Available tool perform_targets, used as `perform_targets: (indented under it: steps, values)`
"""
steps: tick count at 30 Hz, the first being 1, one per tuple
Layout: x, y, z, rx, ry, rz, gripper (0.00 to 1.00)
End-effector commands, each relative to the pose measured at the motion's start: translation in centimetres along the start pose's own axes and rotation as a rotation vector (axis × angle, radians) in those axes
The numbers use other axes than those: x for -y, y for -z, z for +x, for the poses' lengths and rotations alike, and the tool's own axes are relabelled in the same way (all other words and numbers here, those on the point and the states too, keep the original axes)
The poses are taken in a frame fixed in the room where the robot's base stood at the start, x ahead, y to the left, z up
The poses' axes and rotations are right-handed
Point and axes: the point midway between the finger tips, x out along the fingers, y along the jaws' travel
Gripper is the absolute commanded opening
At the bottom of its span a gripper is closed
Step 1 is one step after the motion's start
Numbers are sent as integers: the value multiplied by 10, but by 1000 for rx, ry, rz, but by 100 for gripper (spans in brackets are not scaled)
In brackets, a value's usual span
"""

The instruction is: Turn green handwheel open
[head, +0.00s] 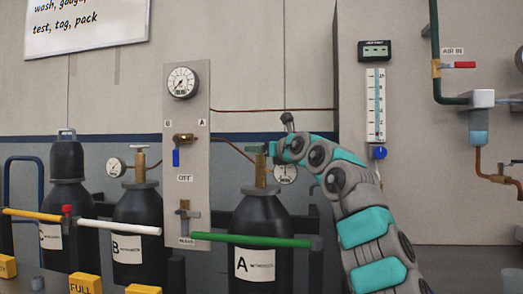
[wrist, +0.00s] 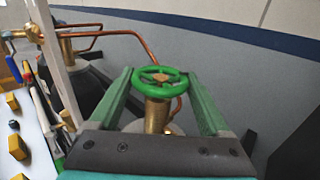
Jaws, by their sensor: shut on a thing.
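The green handwheel (wrist: 158,95) sits on top of a brass valve (wrist: 156,117), near the middle of the wrist view. My gripper (wrist: 159,76) has one green finger on each side of the wheel and is shut on its rim. In the head view my gripper (head: 272,148) reaches in from the right at the top of black cylinder A (head: 262,220). There the wheel is mostly hidden by my gripper, with the brass valve (head: 261,175) showing below.
Cylinder B (head: 138,215) and another black cylinder (head: 66,190) stand to the left. A green bar (head: 250,240) crosses in front of cylinder A. A grey panel with a gauge (head: 182,82) and a yellow-brass valve (head: 184,138) rises behind, left of my gripper. Copper pipe (wrist: 182,52) runs behind the wheel.

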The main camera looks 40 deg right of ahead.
Motion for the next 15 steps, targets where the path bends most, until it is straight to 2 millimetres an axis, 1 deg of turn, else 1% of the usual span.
perform_targets:
  steps: [15]
  values:
    - [1,-2,-1,3,-55,-1,25]
